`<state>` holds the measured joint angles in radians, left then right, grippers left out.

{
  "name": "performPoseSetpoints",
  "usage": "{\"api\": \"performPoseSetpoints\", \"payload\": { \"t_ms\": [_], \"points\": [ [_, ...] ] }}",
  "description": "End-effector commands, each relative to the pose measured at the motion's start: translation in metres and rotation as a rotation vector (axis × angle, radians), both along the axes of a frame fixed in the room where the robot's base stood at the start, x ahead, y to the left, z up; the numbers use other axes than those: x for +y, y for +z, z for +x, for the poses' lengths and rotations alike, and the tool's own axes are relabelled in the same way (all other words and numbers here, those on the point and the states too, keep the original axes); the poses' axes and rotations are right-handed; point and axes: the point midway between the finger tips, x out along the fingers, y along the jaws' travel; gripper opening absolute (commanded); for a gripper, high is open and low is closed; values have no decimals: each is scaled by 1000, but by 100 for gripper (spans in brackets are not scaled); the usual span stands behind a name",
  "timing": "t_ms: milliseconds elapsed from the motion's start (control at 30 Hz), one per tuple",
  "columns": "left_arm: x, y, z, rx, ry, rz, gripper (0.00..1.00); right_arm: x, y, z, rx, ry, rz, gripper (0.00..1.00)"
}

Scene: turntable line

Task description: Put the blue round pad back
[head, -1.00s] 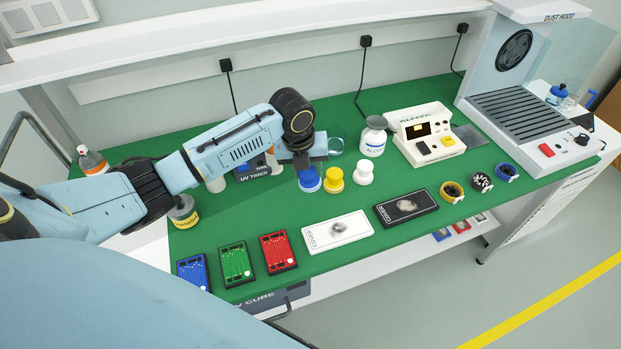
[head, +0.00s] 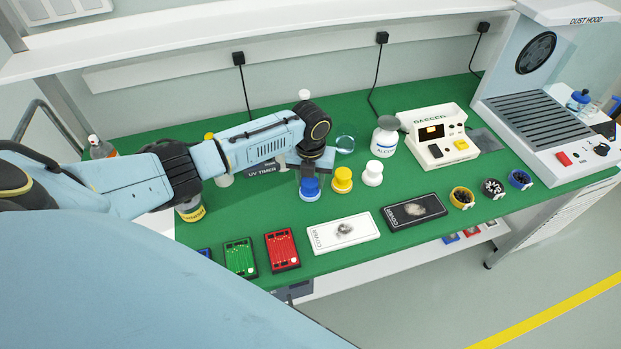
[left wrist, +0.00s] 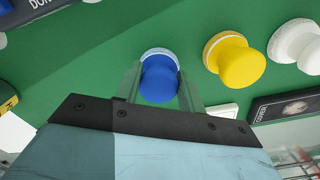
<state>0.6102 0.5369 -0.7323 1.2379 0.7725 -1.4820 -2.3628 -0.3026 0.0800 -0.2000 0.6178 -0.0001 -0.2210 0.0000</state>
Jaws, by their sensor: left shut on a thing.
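The blue round pad (head: 309,189) is a blue knob with a pale base rim, at the left end of a row of pads on the green mat (head: 350,258). My left gripper (head: 310,178) comes down on it from above and is shut on its knob. In the left wrist view the blue pad (left wrist: 159,80) sits between the two fingers (left wrist: 160,88). Its base looks to be on or just above the mat; I cannot tell which. My right gripper is not in view.
A yellow pad (head: 342,180) and a white pad (head: 373,174) stand close to the right of it. A white cover box (head: 343,232) and a black one (head: 414,211) lie in front.

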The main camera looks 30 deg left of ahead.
Motion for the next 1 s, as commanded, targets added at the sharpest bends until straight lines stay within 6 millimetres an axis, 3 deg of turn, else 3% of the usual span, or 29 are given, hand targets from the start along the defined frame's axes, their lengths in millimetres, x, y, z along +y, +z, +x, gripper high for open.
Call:
{"api": "performPoseSetpoints", "payload": {
  "t_ms": [267,300,467,767,867,1000],
  "points": [
    [0,-1,0,-1,0,0,6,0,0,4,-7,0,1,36],
    [0,-2,0,-1,0,0,42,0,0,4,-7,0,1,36],
    [0,-1,0,-1,0,0,61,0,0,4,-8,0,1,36],
    [0,1,0,-1,0,-1,61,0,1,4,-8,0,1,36],
    [0,10,1,-4,0,0,61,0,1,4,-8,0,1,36],
    [1,36,2,-6,-1,0,61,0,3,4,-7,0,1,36]
  ]
}}
